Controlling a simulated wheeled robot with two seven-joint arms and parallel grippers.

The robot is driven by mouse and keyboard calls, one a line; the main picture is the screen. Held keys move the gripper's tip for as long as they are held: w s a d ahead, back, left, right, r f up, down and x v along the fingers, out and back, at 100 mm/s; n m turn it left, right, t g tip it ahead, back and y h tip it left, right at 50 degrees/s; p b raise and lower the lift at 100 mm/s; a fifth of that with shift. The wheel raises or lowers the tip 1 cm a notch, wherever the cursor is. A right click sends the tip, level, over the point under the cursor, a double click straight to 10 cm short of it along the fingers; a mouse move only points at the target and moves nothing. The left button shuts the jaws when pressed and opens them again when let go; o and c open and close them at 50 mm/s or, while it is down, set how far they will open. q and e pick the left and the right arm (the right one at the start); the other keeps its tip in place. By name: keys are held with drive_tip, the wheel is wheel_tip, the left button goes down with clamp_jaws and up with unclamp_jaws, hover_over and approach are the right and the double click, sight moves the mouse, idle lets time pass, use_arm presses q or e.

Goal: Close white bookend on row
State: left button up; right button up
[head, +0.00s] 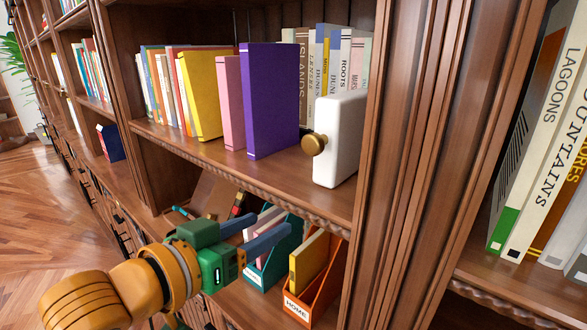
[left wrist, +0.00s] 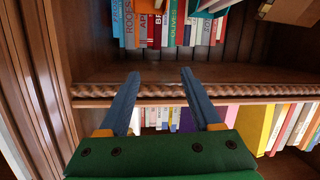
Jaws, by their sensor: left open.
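The white bookend (head: 338,140) stands upright on the middle shelf, near the right upright, with a brass knob (head: 314,144) on its left side. The row's nearest book is a purple one (head: 268,100), with a pink book (head: 230,103) and a yellow book (head: 202,97) to its left. A gap of bare shelf shows between the purple book and the bookend. My left gripper (head: 268,231) is open and empty, below the shelf edge and left of the bookend, apart from both. Its two blue fingers also show spread in the left wrist view (left wrist: 160,78). My right gripper is not in view.
Below the shelf are a teal file box (head: 270,262) and an orange file box (head: 317,288) holding books. The carved shelf edge (head: 240,170) lies above my left gripper. More books stand behind the bookend. A wooden upright (head: 400,170) closes the right side.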

sight(309, 144)
use_arm(q)
drive_tip(key=s+d+r+m+t+h, duration=0.1)
drive_tip(key=s+r+h, duration=0.15)
drive_tip(key=r, duration=0.35)
drive_tip(key=s+d+r+m+h, duration=0.1)
drive_tip(key=s+r+m, duration=0.1)
drive_tip(key=s+r, duration=0.35)
drive_tip(key=shift+y, duration=0.25)
drive_tip(key=x, duration=0.3)
drive_tip(key=p+x, duration=0.1)
drive_tip(key=x, duration=0.1)
drive_tip(key=a+r+p+x, duration=0.1)
drive_tip(key=x, duration=0.2)
drive_tip(key=shift+w+d, duration=0.15)
drive_tip(key=shift+w, duration=0.55)
clamp_jaws()
